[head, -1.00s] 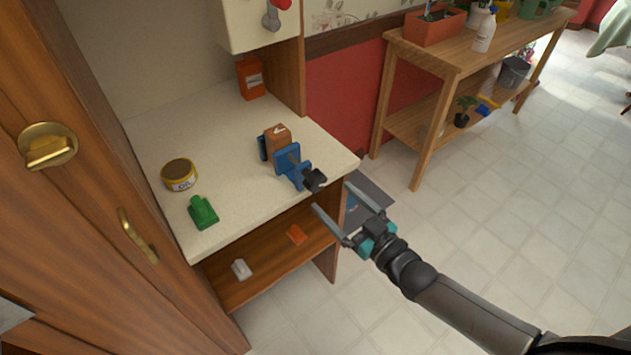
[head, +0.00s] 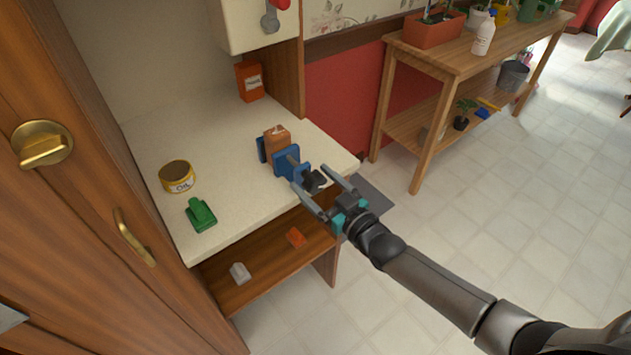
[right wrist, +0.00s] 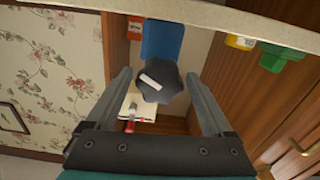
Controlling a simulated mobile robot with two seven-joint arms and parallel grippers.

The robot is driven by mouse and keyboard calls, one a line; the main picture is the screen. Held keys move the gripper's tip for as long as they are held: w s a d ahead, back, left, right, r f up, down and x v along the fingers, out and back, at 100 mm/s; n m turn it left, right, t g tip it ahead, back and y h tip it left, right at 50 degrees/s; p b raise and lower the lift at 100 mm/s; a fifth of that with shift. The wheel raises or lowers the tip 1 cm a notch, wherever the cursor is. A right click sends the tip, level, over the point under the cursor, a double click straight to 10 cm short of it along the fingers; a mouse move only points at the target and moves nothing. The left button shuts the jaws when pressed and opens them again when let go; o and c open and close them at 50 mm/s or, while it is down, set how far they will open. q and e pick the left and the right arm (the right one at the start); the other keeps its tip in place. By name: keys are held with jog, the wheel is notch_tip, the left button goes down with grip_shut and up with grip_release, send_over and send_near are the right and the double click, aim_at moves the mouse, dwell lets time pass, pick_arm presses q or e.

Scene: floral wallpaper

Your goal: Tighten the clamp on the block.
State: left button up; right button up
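A blue clamp (head: 286,163) lies on the counter near its right front corner, with a brown block (head: 276,136) between its jaws. Its black knob (head: 314,181) sticks out past the counter's front edge. My right gripper (head: 315,180) is open with its fingers on either side of the knob. In the right wrist view the knob (right wrist: 159,85) with a white mark sits between the open fingers (right wrist: 160,90), with gaps on both sides. The clamp's blue body (right wrist: 161,40) shows behind it. My left gripper is not seen.
An oil tin (head: 177,177) and a green object (head: 201,214) stand left on the counter (head: 230,145). An orange box (head: 250,82) is at the back. The shelf below (head: 262,268) holds a grey and an orange piece. A wooden bench (head: 460,62) stands to the right.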

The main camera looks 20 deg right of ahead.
jog(key=c, duration=1.2)
jog(key=shift+m, duration=0.3)
jog(key=m, duration=0.7)
jog(key=shift+d+f, duration=0.1)
jog(key=shift+m, duration=0.4)
jog(key=o, duration=1.4)
jog(key=shift+c, duration=0.2)
jog(key=shift+s, duration=0.1)
